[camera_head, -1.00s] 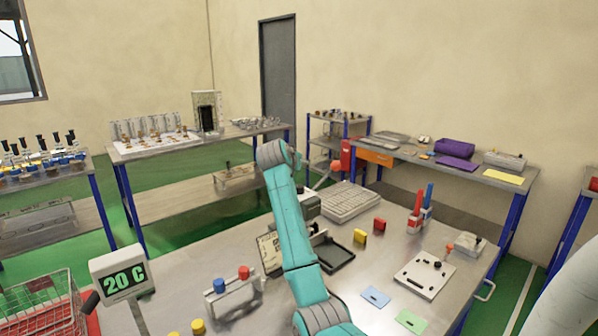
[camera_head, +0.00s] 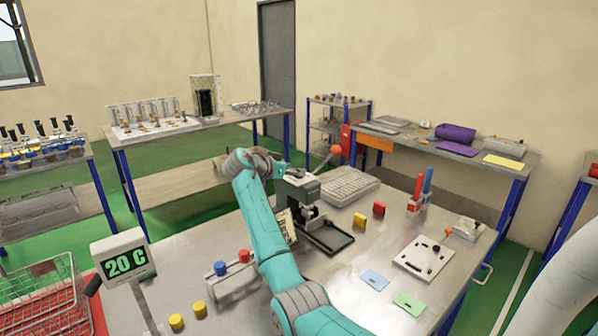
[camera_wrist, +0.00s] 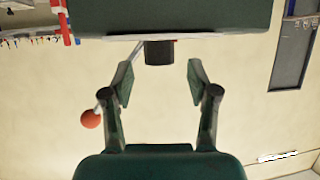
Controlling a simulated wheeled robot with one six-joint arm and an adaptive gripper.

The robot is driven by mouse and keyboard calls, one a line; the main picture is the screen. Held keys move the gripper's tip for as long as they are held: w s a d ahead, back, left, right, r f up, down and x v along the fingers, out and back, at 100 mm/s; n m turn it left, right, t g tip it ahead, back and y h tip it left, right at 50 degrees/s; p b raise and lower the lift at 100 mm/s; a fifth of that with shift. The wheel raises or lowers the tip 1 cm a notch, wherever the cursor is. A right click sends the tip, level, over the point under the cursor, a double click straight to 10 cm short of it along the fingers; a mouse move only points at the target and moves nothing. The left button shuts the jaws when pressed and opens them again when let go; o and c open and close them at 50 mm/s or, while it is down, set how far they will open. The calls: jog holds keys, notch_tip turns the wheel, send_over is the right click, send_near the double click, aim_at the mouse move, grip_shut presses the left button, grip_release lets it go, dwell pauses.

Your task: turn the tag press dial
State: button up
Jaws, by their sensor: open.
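The tag press (camera_head: 301,188) stands on the near table, a grey-green machine with a black tray at its base and a lever with a red ball (camera_head: 336,150). In the wrist view, which looks upside down, its green body (camera_wrist: 180,17) fills the top. A short black cylinder (camera_wrist: 159,53), which looks like the dial, sticks out from it. My gripper (camera_wrist: 160,76) is open and empty, its fingers pointing at the press. The dial appears between the finger lines, just beyond the tips; I see no contact. In the head view my wrist is beside the press top, and the fingers are hard to make out.
The red ball (camera_wrist: 90,119) shows beside one finger. A keyboard (camera_head: 350,186) lies behind the press.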

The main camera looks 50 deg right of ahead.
jog(key=shift+x, duration=1.8)
grip_shut()
jog(key=shift+s, duration=0.1)
